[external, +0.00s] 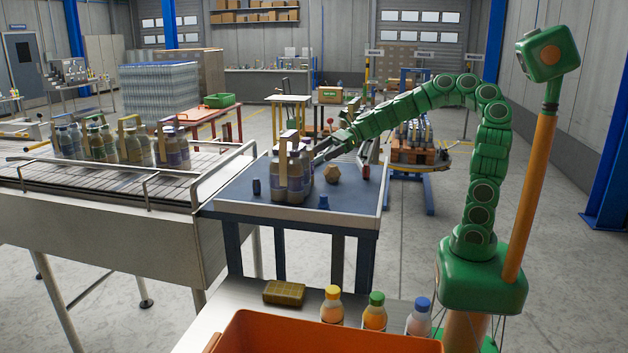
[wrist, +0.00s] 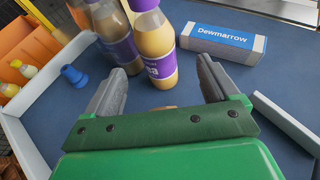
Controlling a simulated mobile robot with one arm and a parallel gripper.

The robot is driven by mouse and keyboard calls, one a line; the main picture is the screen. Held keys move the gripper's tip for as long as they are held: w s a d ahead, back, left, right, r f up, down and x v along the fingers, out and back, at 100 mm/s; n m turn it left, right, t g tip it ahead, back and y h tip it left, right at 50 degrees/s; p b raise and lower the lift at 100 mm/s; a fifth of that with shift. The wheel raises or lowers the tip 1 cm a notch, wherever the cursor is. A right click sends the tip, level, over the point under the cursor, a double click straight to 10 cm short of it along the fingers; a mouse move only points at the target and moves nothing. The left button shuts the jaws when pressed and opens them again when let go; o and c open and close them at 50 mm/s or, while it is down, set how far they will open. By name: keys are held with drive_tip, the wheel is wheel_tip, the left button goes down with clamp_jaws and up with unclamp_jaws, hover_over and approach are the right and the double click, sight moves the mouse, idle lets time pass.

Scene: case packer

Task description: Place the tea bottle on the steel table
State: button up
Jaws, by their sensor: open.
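Several bottles with tan contents and purple labels stand in a group (external: 291,178) on the blue-topped table; I take one of them as the tea bottle. In the wrist view one such bottle (wrist: 157,45) stands upright between the tips of my gripper (wrist: 162,78), with visible gaps on both sides. More bottles (wrist: 113,35) stand beside and behind it. My gripper (external: 319,156) is open and reaches in from the right in the external view. A pale metal table (external: 238,296) in the foreground is probably the steel table.
A Dewmarrow box (wrist: 222,43) lies right of the bottles. An orange crate (external: 320,338), bottles (external: 375,312) and an olive box (external: 284,292) occupy the foreground.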

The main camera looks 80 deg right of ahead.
sight(312, 157)
drive_tip(key=shift+s+x, duration=0.2)
drive_tip(key=shift+x, duration=3.05)
drive_tip(key=shift+s+f, duration=0.15)
drive_tip(key=shift+c, duration=0.5)
drive_tip(key=c, duration=1.4)
drive_tip(key=shift+r, duration=0.75)
drive_tip(key=s+r, duration=0.7)
drive_tip(key=s, duration=0.2)
drive_tip(key=s+r, duration=0.4)
drive_tip(key=s, duration=0.1)
drive_tip(key=shift+d+r, duration=0.3)
drive_tip(key=shift+d, duration=0.1)
